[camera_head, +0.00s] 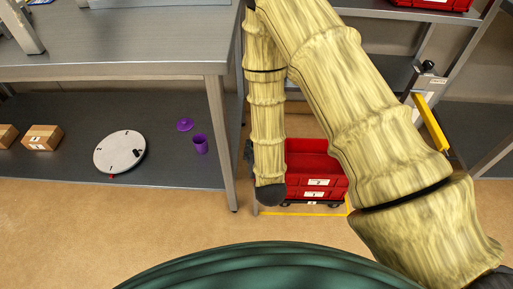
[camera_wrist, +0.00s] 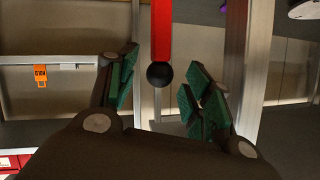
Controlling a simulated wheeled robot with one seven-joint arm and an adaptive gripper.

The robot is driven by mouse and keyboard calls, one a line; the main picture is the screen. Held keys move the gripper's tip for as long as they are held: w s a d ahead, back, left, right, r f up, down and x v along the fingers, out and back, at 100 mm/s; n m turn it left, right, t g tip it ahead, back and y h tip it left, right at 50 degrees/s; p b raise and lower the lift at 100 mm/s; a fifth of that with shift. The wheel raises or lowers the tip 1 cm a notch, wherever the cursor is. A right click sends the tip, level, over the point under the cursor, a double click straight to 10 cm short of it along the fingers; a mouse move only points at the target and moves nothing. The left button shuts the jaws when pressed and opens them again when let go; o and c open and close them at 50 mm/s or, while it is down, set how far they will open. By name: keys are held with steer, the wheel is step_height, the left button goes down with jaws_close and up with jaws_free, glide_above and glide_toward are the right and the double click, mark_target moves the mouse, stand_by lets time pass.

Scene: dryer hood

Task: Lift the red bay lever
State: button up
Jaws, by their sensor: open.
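In the wrist view, the red lever (camera_wrist: 161,32) comes in from the top edge and ends in a black ball knob (camera_wrist: 160,75). My gripper (camera_wrist: 163,68) is open, with one green-padded finger on each side of the knob. The knob appears between the fingertips, with a visible gap on both sides. How far it lies in depth from the fingers is hard to tell. In the head view, my arm hides the red lever and most of my gripper.
Red crates (camera_head: 317,183) stand on the floor inside a yellow outline. A metal bench (camera_head: 120,55) with a lower shelf (camera_head: 75,170) is at left. A yellow lever (camera_head: 430,122) shows by the right rack. A metal post (camera_wrist: 248,80) stands right of my fingers in the wrist view.

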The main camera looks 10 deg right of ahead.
steer(key=v, duration=1)
steer(key=s+d+f+n+g, duration=0.1)
steer(key=s+d+f+g, duration=0.1)
steer(key=s+f+g, duration=0.3)
steer(key=s+d+f+n+g, duration=0.1)
steer(key=s+d+f, duration=0.15)
steer(key=f, duration=0.55)
steer(key=s+d+f+n+g+y, duration=0.1)
steer(key=s+d+f+g, duration=0.2)
steer(key=s, duration=0.5)
steer(key=s+d+f+n+g, duration=0.1)
steer(key=s+f+g, duration=0.35)
steer(key=s, duration=0.35)
step_height(320, 180, up, 20)
steer(key=p, duration=1.9)
steer(key=shift+p, duration=0.4)
steer(key=shift+w+d, duration=0.1)
steer(key=shift+w, duration=0.05)
